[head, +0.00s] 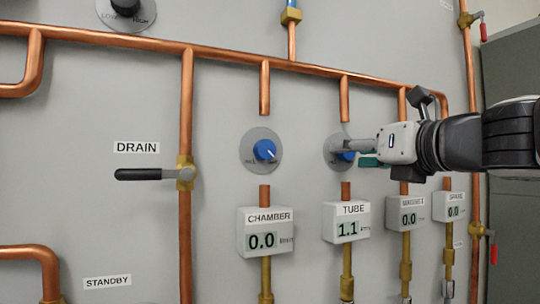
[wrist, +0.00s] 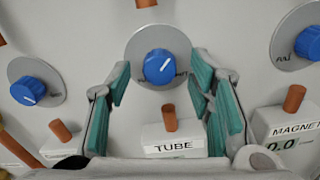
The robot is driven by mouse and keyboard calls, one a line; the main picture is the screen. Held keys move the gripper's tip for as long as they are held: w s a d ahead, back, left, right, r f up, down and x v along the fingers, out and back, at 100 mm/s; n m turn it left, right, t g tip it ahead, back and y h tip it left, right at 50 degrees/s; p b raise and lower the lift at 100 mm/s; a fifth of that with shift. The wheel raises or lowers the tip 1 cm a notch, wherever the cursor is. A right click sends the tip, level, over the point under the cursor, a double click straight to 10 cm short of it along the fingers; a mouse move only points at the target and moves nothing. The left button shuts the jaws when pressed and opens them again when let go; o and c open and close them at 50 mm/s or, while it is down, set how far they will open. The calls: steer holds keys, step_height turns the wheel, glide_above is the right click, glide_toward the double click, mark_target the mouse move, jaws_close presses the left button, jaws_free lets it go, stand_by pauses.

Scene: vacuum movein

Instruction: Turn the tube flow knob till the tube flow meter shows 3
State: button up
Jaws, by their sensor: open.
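The tube flow knob (wrist: 160,66) is blue with a white pointer line, on a round grey plate. In the head view the knob (head: 346,155) is partly hidden behind my gripper. The tube flow meter (head: 347,221) below it reads 1.1; in the wrist view only its TUBE label (wrist: 174,146) shows. My gripper (head: 362,152) is at the tube knob in the head view. In the wrist view my gripper (wrist: 161,90) is open, with a teal-padded finger on each side below the knob. I cannot tell whether either finger touches it.
The chamber knob (head: 264,150) is to the left, above its meter (head: 265,231) reading 0.0. The magnet meter (head: 407,214) and spare meter (head: 449,206) also read 0.0. A black drain lever (head: 145,174) sticks out on the left. Copper pipes (head: 186,110) run along the panel.

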steer(key=shift+w, duration=0.2)
jaws_close()
steer(key=shift+a, duration=0.1)
